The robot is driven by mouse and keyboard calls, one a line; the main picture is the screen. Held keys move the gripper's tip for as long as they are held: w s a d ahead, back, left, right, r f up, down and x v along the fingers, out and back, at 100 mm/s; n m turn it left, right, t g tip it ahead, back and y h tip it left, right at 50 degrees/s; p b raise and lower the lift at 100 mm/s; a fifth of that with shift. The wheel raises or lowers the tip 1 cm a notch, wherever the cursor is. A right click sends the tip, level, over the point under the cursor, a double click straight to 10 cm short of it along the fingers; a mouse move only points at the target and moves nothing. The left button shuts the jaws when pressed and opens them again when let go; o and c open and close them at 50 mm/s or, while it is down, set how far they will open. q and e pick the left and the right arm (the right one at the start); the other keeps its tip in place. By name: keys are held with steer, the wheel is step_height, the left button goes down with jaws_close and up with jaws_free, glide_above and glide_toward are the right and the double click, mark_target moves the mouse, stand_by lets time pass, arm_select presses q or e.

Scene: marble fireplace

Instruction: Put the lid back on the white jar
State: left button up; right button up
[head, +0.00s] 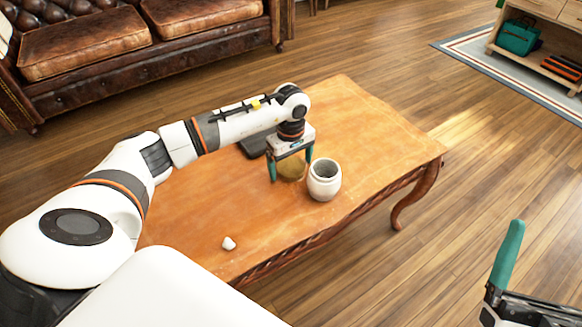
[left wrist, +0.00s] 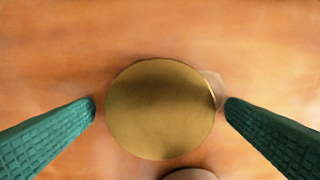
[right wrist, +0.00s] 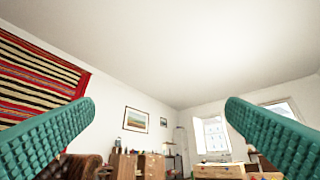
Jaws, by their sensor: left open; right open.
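The white jar (head: 324,181) stands upright on the wooden table, its round mouth uncovered. A round brass-coloured lid (left wrist: 160,110) lies just left of the jar in the head view (head: 291,169), partly hidden by my left gripper. My left gripper (head: 292,173) points down over the lid, open, with one green finger on either side of it. In the left wrist view the lid sits between the fingertips with a gap on each side. My right gripper (right wrist: 160,105) is open and empty, away from the table, facing the room and ceiling.
The wooden table (head: 370,125) is mostly clear. A dark flat object (head: 254,145) lies behind my left gripper, and a small white lump (head: 229,243) lies near the front edge. A brown leather sofa (head: 130,40) stands beyond the table.

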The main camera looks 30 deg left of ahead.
mark_target(291, 167)
arm_select(q)
steer(key=shift+c, duration=0.3)
steer(key=c, duration=1)
steer(key=shift+r, duration=0.15)
steer(key=shift+r, duration=0.2)
steer(key=shift+r+p, duration=1.5)
steer(key=shift+r, duration=3.2)
arm_select(e)
steer(key=w+f+g+h, duration=0.3)
steer(key=w+f+g, duration=0.1)
steer(key=f+g, duration=0.4)
steer(key=shift+d+f, duration=0.25)
steer(key=shift+f, duration=0.65)
